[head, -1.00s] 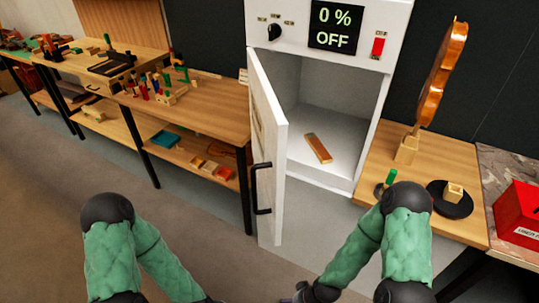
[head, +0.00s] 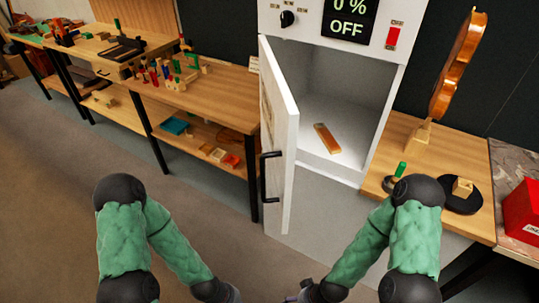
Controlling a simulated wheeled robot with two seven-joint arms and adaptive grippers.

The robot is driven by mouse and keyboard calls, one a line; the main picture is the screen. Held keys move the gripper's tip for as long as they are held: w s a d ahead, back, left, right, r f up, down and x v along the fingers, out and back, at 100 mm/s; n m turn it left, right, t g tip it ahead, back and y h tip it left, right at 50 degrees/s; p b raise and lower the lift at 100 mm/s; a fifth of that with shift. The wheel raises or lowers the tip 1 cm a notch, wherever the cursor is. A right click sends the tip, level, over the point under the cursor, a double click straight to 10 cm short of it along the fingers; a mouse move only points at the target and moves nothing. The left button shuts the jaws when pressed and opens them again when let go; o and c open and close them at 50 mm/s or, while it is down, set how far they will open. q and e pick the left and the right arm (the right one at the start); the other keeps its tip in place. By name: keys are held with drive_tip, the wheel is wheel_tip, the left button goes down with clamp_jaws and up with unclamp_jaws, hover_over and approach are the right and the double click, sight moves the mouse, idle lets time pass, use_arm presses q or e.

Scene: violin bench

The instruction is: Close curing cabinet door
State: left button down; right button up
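The white curing cabinet (head: 318,168) stands at the centre back with its interior exposed. Its white door (head: 281,130) hangs open, hinged on the left and swung out toward me. A black vertical handle (head: 264,177) is on the door's outer face, near its free edge. A brown wooden piece (head: 327,138) lies on the cabinet floor. My two green-sleeved arms reach in from the bottom, below and in front of the door. Both grippers are cut off by the bottom edge, so their fingers are hidden. Neither arm appears to touch the door.
A wooden workbench (head: 215,95) with small tools stands left of the door. At right, a wooden table (head: 403,130) holds a violin (head: 458,65) on a stand and a black round base (head: 472,203). A red box (head: 522,207) sits farther right. The floor before the door is open.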

use_arm(q)
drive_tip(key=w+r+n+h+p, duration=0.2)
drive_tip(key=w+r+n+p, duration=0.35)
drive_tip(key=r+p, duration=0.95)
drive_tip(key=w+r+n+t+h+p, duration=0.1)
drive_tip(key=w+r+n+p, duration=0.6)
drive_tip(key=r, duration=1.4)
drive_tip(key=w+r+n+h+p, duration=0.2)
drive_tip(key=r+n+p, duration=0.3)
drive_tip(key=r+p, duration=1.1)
drive_tip(key=b, duration=0.4)
approach(282, 188)
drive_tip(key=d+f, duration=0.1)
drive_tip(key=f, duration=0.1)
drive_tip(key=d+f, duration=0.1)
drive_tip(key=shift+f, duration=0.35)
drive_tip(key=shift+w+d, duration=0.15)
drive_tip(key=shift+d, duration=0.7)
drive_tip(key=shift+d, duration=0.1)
